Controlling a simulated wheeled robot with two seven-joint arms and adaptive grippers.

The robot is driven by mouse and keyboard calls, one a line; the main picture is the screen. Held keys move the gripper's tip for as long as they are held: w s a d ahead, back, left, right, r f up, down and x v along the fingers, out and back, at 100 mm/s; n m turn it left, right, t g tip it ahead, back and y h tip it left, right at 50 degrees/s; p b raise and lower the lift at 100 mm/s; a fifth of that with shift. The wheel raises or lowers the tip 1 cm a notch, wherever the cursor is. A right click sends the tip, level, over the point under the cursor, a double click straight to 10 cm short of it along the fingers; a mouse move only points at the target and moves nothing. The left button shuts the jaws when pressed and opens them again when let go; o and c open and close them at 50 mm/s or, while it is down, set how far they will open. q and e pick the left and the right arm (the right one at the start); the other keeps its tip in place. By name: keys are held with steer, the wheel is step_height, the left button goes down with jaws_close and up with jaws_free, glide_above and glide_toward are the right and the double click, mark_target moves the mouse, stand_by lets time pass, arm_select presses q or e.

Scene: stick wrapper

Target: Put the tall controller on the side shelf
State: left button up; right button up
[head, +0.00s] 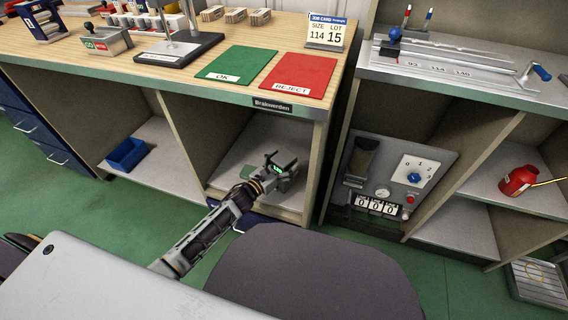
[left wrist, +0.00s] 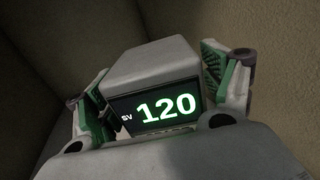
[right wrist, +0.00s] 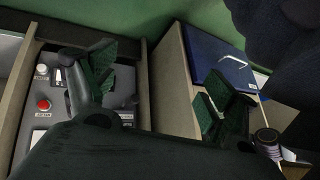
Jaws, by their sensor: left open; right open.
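A grey box-shaped controller (head: 288,182) with a green-lit display stands in the right compartment under the wooden bench. In the left wrist view the controller (left wrist: 158,70) shows "SV 120". My left gripper (head: 271,169) is open, and its fingers (left wrist: 160,95) are on either side of the controller; I cannot tell whether they touch it. Its lower part is hidden. A shelf board (head: 485,183) is in the unit to the right of the bench. My right gripper (right wrist: 158,92) is open and empty, and shows only in its own wrist view.
A blue bin (head: 127,153) is in the bench's left compartment. A red can (head: 517,180) stands on the right unit's shelf, beside a dial panel (head: 398,185). A dark chair (head: 310,270) is in front of the bench. Upright dividers flank my left arm.

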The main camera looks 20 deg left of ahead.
arm_select(q)
steer(key=shift+s+r, duration=0.1)
arm_select(e)
steer(key=shift+r, duration=0.15)
arm_select(q)
steer(key=shift+p+v, duration=0.35)
steer(key=shift+v, duration=0.9)
steer(key=shift+p+v, duration=0.35)
steer(key=shift+v, duration=1.15)
steer(key=p, duration=0.1)
glide_toward(277, 169)
steer(key=shift+x, duration=0.95)
arm_select(e)
steer(key=shift+n+g+h, duration=0.3)
steer(key=shift+g+h, duration=0.1)
steer(key=shift+g, duration=0.2)
steer(key=r, duration=0.3)
steer(key=d+r, duration=0.1)
steer(key=r, duration=0.1)
steer(key=shift+s+r, duration=0.1)
steer(key=shift+r, duration=0.1)
arm_select(q)
steer(key=shift+r, duration=0.15)
arm_select(e)
steer(key=shift+f, duration=0.1)
